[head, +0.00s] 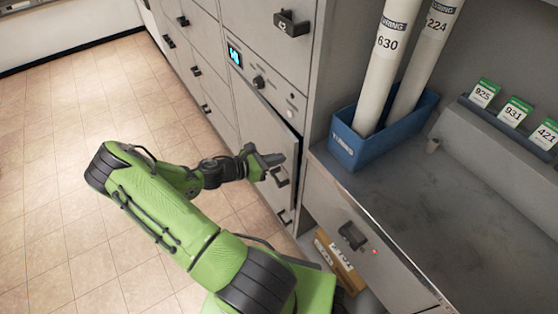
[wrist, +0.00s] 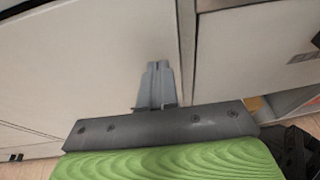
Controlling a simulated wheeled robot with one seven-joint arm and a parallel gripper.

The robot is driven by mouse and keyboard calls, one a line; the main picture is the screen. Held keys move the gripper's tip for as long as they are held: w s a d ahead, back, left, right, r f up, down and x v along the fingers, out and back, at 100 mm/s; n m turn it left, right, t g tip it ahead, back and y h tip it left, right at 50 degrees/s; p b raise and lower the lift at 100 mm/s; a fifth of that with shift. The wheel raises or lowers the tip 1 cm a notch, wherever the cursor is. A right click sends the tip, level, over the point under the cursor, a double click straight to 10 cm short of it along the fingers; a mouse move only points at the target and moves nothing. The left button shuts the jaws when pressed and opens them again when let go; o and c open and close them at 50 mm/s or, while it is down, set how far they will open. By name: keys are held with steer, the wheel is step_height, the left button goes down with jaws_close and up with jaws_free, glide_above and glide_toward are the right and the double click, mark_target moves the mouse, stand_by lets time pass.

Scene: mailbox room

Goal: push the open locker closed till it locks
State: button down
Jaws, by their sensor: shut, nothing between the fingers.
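The open locker's door (head: 258,125) is a grey panel below a control panel with a lit blue display. A dark gap shows along its top and right edge, so it stands slightly ajar. My gripper (head: 277,159) is shut and empty, in front of the door's right part. In the wrist view the fingers (wrist: 157,68) are together before the pale door (wrist: 90,65), near its right edge. I cannot tell whether the fingertips touch the door.
A grey counter (head: 420,200) on the right holds a blue bin (head: 345,145) with two labelled tubes. A drawer with a dark handle (head: 352,236) is below it, beside a cardboard box (head: 340,262) in a low opening. The tiled floor (head: 60,180) at left is clear.

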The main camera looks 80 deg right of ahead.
steer(key=shift+s+d, duration=0.35)
